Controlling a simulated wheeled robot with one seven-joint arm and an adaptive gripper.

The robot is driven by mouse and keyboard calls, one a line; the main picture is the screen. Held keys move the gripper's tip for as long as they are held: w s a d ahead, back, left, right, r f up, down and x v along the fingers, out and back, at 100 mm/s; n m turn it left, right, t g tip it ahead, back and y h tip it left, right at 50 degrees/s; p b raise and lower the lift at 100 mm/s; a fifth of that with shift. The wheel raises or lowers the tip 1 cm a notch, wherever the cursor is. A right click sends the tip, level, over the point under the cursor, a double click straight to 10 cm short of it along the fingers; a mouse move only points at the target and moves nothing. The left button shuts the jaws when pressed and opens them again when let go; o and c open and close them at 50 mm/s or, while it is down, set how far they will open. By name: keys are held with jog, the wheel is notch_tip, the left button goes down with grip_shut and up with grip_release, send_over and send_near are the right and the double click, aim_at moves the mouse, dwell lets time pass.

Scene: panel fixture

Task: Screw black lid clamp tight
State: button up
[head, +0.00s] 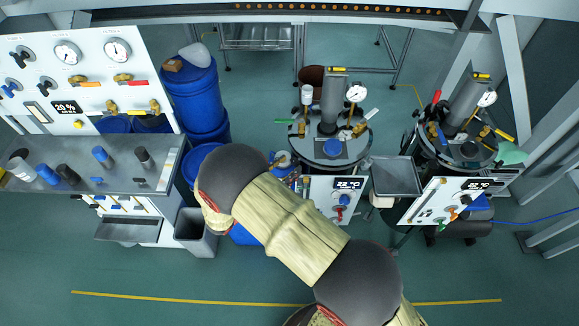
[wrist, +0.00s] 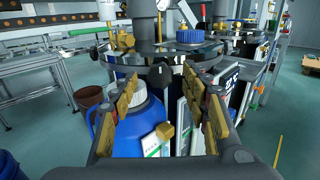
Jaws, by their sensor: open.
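A black clamp knob (wrist: 161,76) sits at the front edge of the round metal vessel lid (wrist: 150,54) in the wrist view. My gripper (wrist: 164,98) is open, with one brass-coloured padded finger on the left and one on the right. The knob shows between and just beyond the fingertips, apart from them as far as I can tell. In the head view the same lid appears to be the middle vessel's lid (head: 345,152).
A blue jug (wrist: 135,135) with a white cap stands below the lid, between my fingers in the wrist view. A blue cap (wrist: 190,36) and gauges crowd the lid top. A second vessel (head: 458,148) and a grey tray (head: 397,178) stand right. Open floor (head: 180,270) lies in front.

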jog(key=shift+w+d, duration=0.45)
jog(key=shift+d, duration=0.1)
jog(key=c, duration=0.3)
jog(key=c, duration=0.8)
jog(key=shift+c, duration=0.3)
jog(key=shift+m+b, duration=0.45)
jog(key=shift+m, duration=1.15)
jog(key=o, duration=1.2)
jog(key=shift+c, duration=0.2)
